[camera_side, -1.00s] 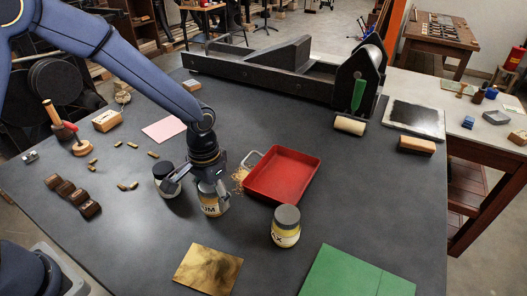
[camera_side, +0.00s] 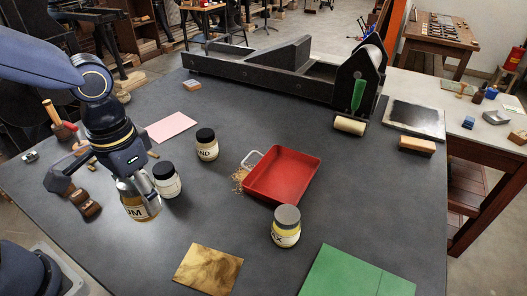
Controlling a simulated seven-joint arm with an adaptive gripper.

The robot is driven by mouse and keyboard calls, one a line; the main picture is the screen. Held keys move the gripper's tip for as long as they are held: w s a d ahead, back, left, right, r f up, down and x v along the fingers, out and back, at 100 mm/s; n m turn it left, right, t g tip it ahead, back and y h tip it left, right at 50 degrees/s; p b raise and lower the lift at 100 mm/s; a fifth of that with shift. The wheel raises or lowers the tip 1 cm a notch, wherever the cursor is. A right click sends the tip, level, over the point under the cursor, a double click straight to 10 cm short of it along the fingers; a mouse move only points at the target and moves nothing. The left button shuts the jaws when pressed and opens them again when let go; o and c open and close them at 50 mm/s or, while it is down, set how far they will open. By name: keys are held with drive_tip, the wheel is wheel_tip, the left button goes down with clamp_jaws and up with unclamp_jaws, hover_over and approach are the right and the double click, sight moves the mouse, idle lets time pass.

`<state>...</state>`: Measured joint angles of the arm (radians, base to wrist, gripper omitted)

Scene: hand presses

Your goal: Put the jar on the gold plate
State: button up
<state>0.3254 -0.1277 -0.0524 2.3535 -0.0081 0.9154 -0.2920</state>
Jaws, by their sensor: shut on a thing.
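My gripper (camera_side: 138,190) is shut on a jar (camera_side: 143,209) with a yellowish label ending in "UM". It seems to hold the jar above the table, upright or nearly so; the fingers hide its top. The gold plate (camera_side: 208,268) lies flat and bare near the front of the table, to the right of and nearer the camera than the held jar. Other jars stand on the table: a white-labelled one (camera_side: 166,182) close to the right of my gripper, a dark-lidded one marked "ND" (camera_side: 207,146), and a grey-lidded one marked "AX" (camera_side: 286,228).
A red tray (camera_side: 283,176) lies mid-table, with a green mat (camera_side: 357,273) at front right. A pink sheet (camera_side: 170,127) lies behind. Table between the held jar and the plate looks clear.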

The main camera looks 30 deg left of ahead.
drive_tip(key=s+d, duration=0.4)
drive_tip(key=s, duration=0.7)
hover_over(209, 269)
drive_tip(key=shift+m, duration=0.4)
drive_tip(key=f, duration=0.9)
drive_tip(key=shift+s, duration=0.2)
drive_tip(key=shift+w+f, duration=0.15)
drive_tip(key=shift+f, duration=1.5)
drive_tip(key=o, duration=1.3)
drive_tip(key=shift+f, duration=0.1)
drive_tip(key=shift+o, duration=0.2)
